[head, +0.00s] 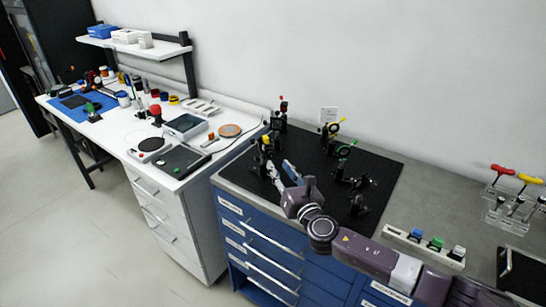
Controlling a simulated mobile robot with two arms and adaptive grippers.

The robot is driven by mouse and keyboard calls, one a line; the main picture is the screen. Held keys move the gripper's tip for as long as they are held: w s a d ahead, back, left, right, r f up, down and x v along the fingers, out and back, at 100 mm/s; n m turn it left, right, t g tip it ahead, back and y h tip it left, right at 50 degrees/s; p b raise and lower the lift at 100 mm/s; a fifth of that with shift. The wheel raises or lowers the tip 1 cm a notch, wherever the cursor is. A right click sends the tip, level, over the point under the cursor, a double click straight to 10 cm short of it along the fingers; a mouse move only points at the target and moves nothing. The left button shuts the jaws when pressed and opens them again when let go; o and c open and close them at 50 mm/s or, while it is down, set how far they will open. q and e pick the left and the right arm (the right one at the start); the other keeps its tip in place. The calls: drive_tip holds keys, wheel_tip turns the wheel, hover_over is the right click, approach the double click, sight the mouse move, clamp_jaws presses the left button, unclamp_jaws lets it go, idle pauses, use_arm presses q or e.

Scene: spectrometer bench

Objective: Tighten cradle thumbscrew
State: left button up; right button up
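The black breadboard (312,160) carries several small dark optical mounts. A mount with a yellow part (265,146) stands at its left edge, just beyond my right gripper. My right gripper (277,165) reaches in from the lower right over the front left of the breadboard. Its two pale fingers look spread, with dark board showing between them and nothing visible held. Whether a fingertip touches the mount cannot be told. The cradle and its thumbscrew are too small to pick out among the mounts. My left gripper is not in view.
More mounts stand at the back (278,118) and right (356,190) of the breadboard. A rack with red and yellow handled tools (512,205) stands far right. A white bench (118,130) is left.

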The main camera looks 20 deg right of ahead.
sight(271, 155)
drive_tip(key=shift+w+a, duration=0.15)
drive_tip(key=shift+w, duration=1.4)
drive_tip(key=shift+w+a, duration=0.1)
drive_tip(key=shift+w, duration=1.4)
clamp_jaws()
